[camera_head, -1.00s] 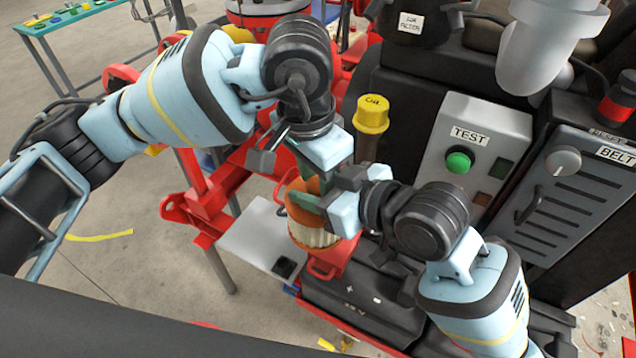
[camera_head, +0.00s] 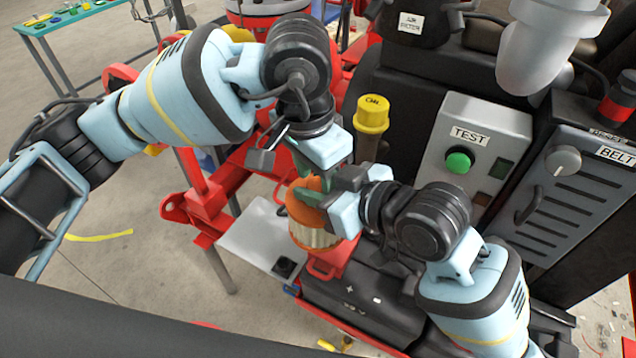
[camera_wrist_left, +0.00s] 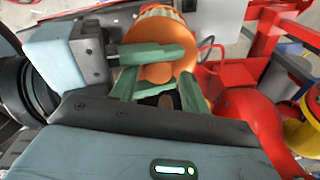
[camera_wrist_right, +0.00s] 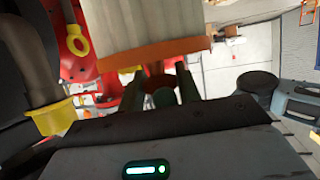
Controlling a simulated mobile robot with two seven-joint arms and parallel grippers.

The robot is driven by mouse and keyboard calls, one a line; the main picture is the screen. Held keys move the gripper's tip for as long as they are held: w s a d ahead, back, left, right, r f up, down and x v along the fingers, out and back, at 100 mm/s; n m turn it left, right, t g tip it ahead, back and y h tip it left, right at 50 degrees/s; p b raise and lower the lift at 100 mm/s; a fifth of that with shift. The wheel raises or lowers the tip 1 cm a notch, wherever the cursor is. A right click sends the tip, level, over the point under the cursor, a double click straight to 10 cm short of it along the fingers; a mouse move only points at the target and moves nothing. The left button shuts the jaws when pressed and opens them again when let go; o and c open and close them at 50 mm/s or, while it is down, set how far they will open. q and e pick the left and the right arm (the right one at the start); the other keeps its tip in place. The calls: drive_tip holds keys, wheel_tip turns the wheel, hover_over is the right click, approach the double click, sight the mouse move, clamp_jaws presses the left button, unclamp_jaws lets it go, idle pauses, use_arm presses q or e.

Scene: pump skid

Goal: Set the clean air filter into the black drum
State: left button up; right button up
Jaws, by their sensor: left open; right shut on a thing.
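The clean air filter (camera_head: 318,236), white and pleated with an orange end cap, hangs tilted above the front of the skid. It also shows in the left wrist view (camera_wrist_left: 160,68) and in the right wrist view (camera_wrist_right: 145,35). My right gripper (camera_head: 318,196) is shut on its orange end. My left gripper (camera_head: 302,172) is open, its green fingers close beside the orange cap; I cannot tell whether they touch it. The black drum (camera_head: 436,35), labelled AIR FILTER, is at the top, behind and right of the grippers; its opening is not clearly seen.
A yellow-capped oil filler (camera_head: 371,115) stands between the grippers and the drum. A grey TEST box (camera_head: 468,150) with a green button and a BELT panel (camera_head: 555,200) are on the right. A light grey plate (camera_head: 255,238) lies left of the filter. Floor is open on the left.

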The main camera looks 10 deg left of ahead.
use_arm(q)
drive_tip(key=shift+s+d, duration=0.2)
drive_tip(key=shift+d, duration=0.05)
wheel_tip(320, 180, up, 12)
drive_tip(key=a, duration=0.1)
drive_tip(key=shift+s+a, duration=0.15)
drive_tip(key=shift+s, duration=0.2)
drive_tip(key=shift+f, duration=0.1)
